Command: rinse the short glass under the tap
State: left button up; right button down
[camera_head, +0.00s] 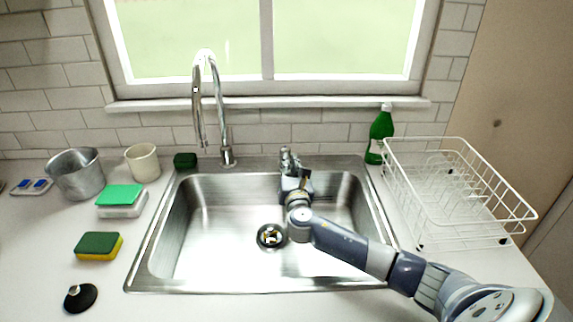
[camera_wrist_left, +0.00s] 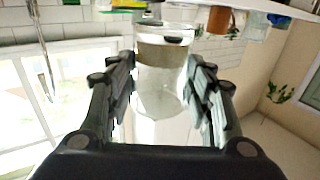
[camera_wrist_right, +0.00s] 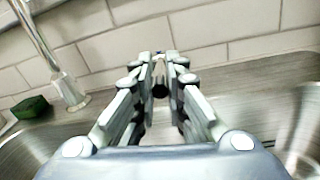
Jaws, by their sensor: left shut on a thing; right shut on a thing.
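A clear short glass (camera_wrist_left: 160,100) is between the fingers of my left gripper (camera_wrist_left: 160,62), which is shut on it in the left wrist view. That view is strongly tilted. Neither the glass nor my left gripper shows in the head view. The chrome tap (camera_head: 213,110) arches up behind the sink (camera_head: 210,230); I see no water at its spout. My right gripper (camera_head: 289,158) is at the sink's back rim, right of the tap. In the right wrist view its fingertips (camera_wrist_right: 160,64) are close together on a small dark thing (camera_wrist_right: 160,90) I cannot identify.
A dish rack (camera_head: 450,195) and green bottle (camera_head: 380,135) stand right of the sink. A metal pot (camera_head: 76,175), white cup (camera_head: 143,163), sponges (camera_head: 99,246) and a black stopper (camera_head: 80,297) are on the left. The sink bowl looks empty around its drain (camera_head: 271,236).

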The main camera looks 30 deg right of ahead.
jog(key=shift+s+d+n+t+y, duration=0.2)
jog(key=shift+d+n+t+y, duration=0.3)
jog(key=shift+y, duration=0.4)
jog(key=c, duration=1.6)
grip_release()
jog(key=shift+c, duration=0.2)
jog(key=v, duration=1.2)
